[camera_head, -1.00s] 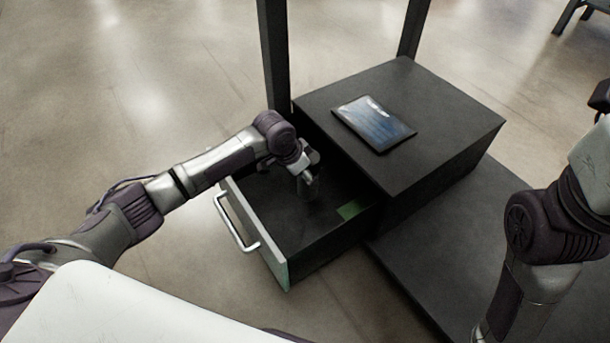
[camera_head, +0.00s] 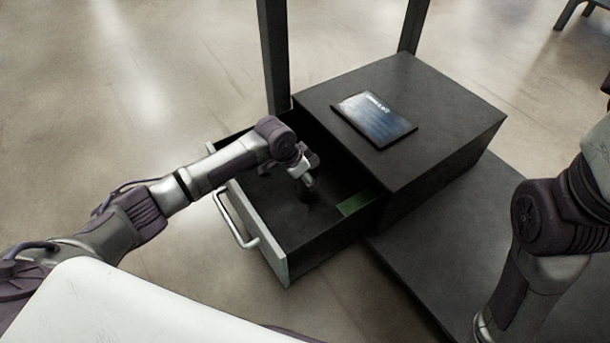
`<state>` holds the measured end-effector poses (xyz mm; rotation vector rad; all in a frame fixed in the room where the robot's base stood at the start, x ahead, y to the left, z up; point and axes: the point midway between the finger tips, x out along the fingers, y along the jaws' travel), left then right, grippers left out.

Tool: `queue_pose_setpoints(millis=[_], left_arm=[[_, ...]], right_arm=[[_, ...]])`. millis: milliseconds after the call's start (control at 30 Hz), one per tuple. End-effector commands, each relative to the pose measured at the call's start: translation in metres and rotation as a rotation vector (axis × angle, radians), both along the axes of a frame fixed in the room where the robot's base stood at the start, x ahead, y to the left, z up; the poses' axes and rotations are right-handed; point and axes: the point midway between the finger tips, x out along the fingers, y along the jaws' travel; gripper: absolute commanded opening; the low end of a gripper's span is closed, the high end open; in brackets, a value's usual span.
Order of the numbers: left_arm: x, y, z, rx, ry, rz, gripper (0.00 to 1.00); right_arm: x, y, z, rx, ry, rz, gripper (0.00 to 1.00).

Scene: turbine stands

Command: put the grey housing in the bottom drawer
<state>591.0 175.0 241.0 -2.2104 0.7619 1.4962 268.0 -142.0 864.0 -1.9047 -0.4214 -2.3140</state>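The drawer (camera_head: 277,262) is pulled open from a dark cabinet, its front panel and bar handle facing the lower left. My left arm reaches over the drawer's front, and my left gripper (camera_head: 306,187) points down inside it, near the middle. The fingers are small and dark against the dark drawer floor, so I cannot tell whether they are open or shut. I cannot make out the grey housing; it may be hidden at the gripper or lost in the dark interior. My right arm shows at the right edge, but its gripper is out of view.
A green patch (camera_head: 353,204) lies in the drawer near the cabinet. A tablet (camera_head: 374,119) lies on the cabinet top (camera_head: 440,100). Dark posts rise behind the cabinet. A dark base plate (camera_head: 440,255) extends to its right. The floor at left is clear.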

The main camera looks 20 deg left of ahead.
Motion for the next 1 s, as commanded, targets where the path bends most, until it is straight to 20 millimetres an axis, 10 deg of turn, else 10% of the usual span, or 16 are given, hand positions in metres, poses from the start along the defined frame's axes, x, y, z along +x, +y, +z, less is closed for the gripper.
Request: queue_pose_setpoints(millis=[200,233,400,1000], left_arm=[[0.0008,-0.0004,-0.0029,-0.002,-0.002,0.001,0.00],[0.0008,-0.0003,-0.0029,-0.002,-0.002,0.000,0.62],[0.0006,-0.0001,-0.0032,-0.001,-0.002,0.000,0.88],[-0.0003,0.0005,-0.0038,0.000,0.001,0.001,0.96]], right_arm=[[-0.0003,-0.0002,0.0003,0.001,-0.002,0.000,0.41],[-0.0003,-0.0002,0.0001,0.001,-0.001,0.000,0.41],[-0.0001,-0.0003,-0.0003,0.001,0.000,0.000,0.41],[0.0006,-0.0002,0.0004,0.001,0.001,0.000,0.41]])
